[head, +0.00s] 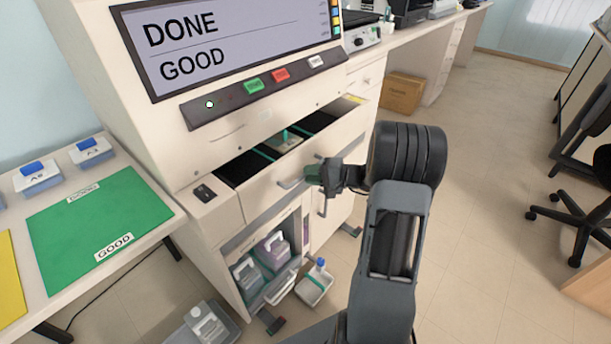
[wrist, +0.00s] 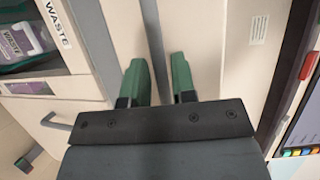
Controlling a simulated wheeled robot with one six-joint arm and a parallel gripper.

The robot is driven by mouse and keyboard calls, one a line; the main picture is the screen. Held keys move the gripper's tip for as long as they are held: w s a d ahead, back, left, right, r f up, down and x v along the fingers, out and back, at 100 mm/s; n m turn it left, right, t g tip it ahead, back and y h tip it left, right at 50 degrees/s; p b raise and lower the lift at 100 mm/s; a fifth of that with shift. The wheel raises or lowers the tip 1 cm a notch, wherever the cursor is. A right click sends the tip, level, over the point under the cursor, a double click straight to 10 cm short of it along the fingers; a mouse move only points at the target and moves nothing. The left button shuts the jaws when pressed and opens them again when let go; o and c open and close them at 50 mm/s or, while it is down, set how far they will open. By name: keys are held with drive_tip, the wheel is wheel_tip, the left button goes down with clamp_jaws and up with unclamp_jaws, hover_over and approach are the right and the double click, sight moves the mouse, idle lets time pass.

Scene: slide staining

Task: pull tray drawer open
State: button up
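The tray drawer (head: 297,170) of the white machine stands partly pulled out. Its dark compartments and teal strips show from above. A grey bar handle (head: 290,183) is on its front, with its left part in sight. My gripper (head: 314,174) is at the right end of this handle, close against the drawer front. In the wrist view the two green fingers of my gripper (wrist: 160,72) are apart, with pale panel and a grey strip visible between them. I see no handle clearly pinched there. The fingers partly hide the handle's right end in the head view.
The machine's screen (head: 230,40) reads DONE and GOOD. Below the drawer are waste bottles (head: 272,250) and a lower door handle (head: 323,205). A side table with a green mat (head: 95,220) stands left. Open floor (head: 480,150) lies to the right.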

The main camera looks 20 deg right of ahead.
drive_tip(key=shift+x, duration=1.05)
clamp_jaws()
